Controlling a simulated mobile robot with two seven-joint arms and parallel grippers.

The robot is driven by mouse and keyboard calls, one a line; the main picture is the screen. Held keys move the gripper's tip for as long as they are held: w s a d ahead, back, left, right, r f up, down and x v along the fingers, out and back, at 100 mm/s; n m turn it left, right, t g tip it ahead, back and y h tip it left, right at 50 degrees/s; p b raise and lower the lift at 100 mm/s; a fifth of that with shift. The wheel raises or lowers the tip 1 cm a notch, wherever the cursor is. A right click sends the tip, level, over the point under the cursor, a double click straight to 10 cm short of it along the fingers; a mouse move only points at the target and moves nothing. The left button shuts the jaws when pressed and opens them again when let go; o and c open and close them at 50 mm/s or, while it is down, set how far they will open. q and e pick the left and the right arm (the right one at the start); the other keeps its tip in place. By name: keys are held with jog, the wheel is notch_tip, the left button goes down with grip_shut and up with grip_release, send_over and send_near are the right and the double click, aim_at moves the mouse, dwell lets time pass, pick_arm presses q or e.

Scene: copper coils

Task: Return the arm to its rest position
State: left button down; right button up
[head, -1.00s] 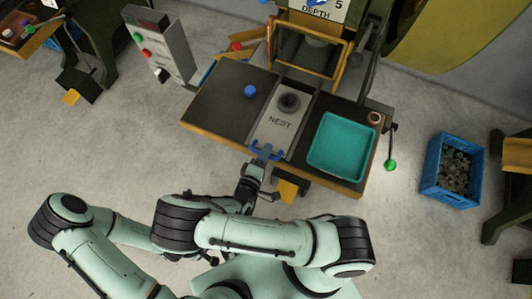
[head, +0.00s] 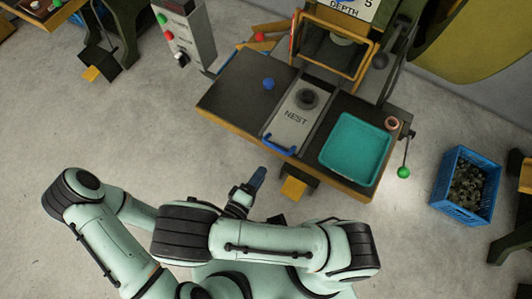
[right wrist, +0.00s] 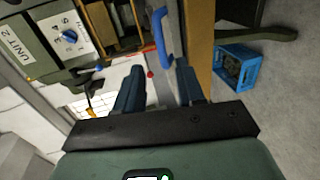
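My right gripper (head: 257,178) is in front of the machine table, below the blue handle (head: 280,145) of the nest slide (head: 296,122), with a visible gap to it. In the right wrist view its two dark blue fingers (right wrist: 160,88) stand apart with nothing between them. The blue handle also shows there beyond the fingertips (right wrist: 163,38). My right arm folds across the bottom of the head view. My left arm shows at lower left; its gripper is hidden.
The machine table holds a teal tray (head: 355,147) and a blue knob (head: 268,84). A green-balled lever (head: 403,172) sticks out at its right. A blue crate (head: 466,207) of dark pieces stands on the floor at right. A control box (head: 185,35) stands at left. Floor at left is open.

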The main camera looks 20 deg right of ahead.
jog(key=shift+s+a+r, duration=0.1)
jog(key=shift+s+a, duration=0.2)
jog(key=shift+a, duration=0.05)
dwell(0.4)
jog(key=w+d+f+m+g+y, duration=0.1)
jog(key=d+f+m+g+y, duration=0.2)
jog(key=f, duration=0.5)
jog(key=w+d+f+m+g+y, duration=0.1)
jog(key=d+f+g+y, duration=0.1)
jog(key=f+y, duration=0.35)
jog(key=s+d+f+m+g+y, duration=0.1)
jog(key=s+f+m+g+y, duration=0.4)
jog(key=s, duration=0.5)
jog(key=m+y, duration=0.2)
jog(key=shift+s+f+m+g, duration=0.15)
jog(key=shift+m+g, duration=0.15)
jog(key=shift+g, duration=0.1)
jog(key=shift+s+d, duration=0.1)
